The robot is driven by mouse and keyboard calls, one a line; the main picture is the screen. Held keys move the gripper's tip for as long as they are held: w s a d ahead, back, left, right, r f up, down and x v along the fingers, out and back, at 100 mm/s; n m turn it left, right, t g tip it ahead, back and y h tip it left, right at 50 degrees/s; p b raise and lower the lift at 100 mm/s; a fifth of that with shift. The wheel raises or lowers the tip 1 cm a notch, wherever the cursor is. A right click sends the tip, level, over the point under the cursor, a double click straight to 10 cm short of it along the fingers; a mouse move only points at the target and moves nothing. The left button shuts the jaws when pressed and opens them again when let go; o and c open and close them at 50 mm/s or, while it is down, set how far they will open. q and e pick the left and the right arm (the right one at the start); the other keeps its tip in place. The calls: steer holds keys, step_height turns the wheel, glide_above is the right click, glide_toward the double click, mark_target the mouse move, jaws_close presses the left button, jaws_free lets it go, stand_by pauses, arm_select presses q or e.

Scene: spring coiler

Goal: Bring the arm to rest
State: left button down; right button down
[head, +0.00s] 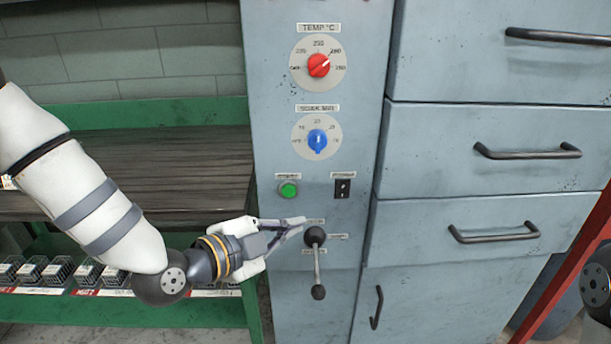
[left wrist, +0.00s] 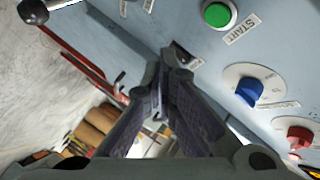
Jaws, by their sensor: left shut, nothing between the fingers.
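My left arm comes in from the left in the head view. Its gripper (head: 298,227) is shut with nothing between the fingers. The fingertips are just left of the lever's pivot, in front of the panel; I cannot tell whether they touch it. The lever (head: 318,265) hangs straight down, with a dark knob at its lower end. In the left wrist view the shut fingers (left wrist: 162,65) point up the picture, with the green button (left wrist: 217,14) to their right. My right gripper does not show; only a dark piece of my body is at the right edge of the head view.
The grey panel carries a red temperature dial (head: 318,65), a blue soak dial (head: 317,140), the green button (head: 288,190) and a black switch (head: 342,188). Grey drawers (head: 480,150) with dark handles stand to the right. A green-framed bench (head: 150,115) is at left, with small bins below.

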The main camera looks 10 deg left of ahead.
arm_select(q)
steer(key=s+a+f+n+g+y, duration=0.1)
steer(key=s+f+n+g+y, duration=0.4)
steer(key=s+f, duration=1.2)
steer(key=s+a+f+n+g, duration=0.2)
steer(key=s+f+n+g, duration=0.1)
steer(key=s, duration=0.5)
steer(key=s+a+f+n+g+y, duration=0.1)
steer(key=s+a+f+n+g, duration=0.2)
steer(key=s, duration=0.5)
steer(key=s+a+f+n+g+y, duration=0.1)
steer(key=s+a+f+n+g, duration=0.1)
steer(key=s+n, duration=0.4)
steer(key=shift+s+a+f+g, duration=0.25)
steer(key=shift+s+f+g, duration=0.35)
steer(key=shift+s+g, duration=0.6)
